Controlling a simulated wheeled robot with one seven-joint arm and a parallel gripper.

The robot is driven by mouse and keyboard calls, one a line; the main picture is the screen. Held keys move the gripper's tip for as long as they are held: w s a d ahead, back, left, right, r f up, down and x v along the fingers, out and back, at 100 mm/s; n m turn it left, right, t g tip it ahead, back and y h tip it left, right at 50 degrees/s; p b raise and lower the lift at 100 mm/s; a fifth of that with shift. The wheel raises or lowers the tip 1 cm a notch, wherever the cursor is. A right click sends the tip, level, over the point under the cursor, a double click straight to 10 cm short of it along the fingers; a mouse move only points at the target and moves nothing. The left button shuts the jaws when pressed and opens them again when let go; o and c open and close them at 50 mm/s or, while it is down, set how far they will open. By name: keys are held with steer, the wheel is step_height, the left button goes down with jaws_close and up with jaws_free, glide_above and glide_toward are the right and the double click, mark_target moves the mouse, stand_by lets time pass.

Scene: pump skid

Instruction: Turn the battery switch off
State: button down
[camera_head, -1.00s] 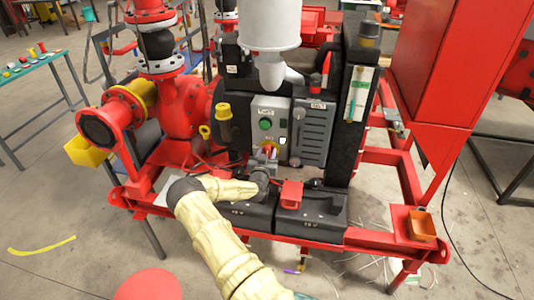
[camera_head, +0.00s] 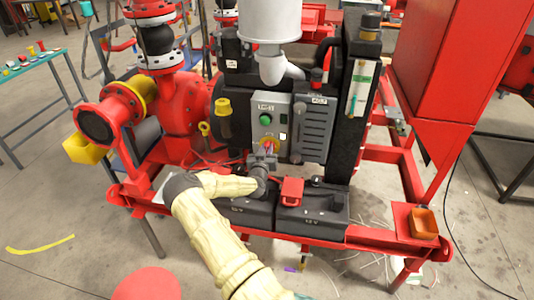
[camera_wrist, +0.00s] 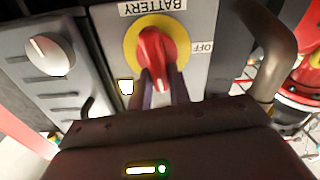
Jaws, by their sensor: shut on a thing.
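The battery switch is a red knob (camera_wrist: 153,50) on a round yellow plate (camera_wrist: 131,38), on a grey panel. In the head view the switch (camera_head: 268,144) sits low on the grey control box. In the wrist view a "BATTERY" label (camera_wrist: 158,6) and an "OFF" label (camera_wrist: 202,47) appear upside down, above and to the right of the plate. The knob's handle runs nearly up and down in the wrist view, not pointing at "OFF". My gripper (camera_wrist: 160,84) is shut on the knob, one finger on each side. In the head view my gripper (camera_head: 264,156) partly covers the switch.
A green button (camera_head: 265,119) sits above the switch. A ribbed grey unit with a round dial (camera_wrist: 50,54) is beside the panel. Black batteries (camera_head: 312,212) with a red terminal cover (camera_head: 291,190) lie below my wrist. A bent pipe (camera_wrist: 274,60) is close by in the wrist view.

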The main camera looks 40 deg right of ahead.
steer(key=n+b, duration=0.5)
steer(key=w+f+n+b, duration=0.1)
steer(key=n+b, duration=0.5)
steer(key=a+n+b, duration=0.1)
steer(key=n+b, duration=0.4)
steer(key=shift+w+f+n, duration=0.15)
steer(key=shift+f+n, duration=0.15)
steer(key=shift+f, duration=0.05)
steer(key=c, duration=1.3)
jaws_free()
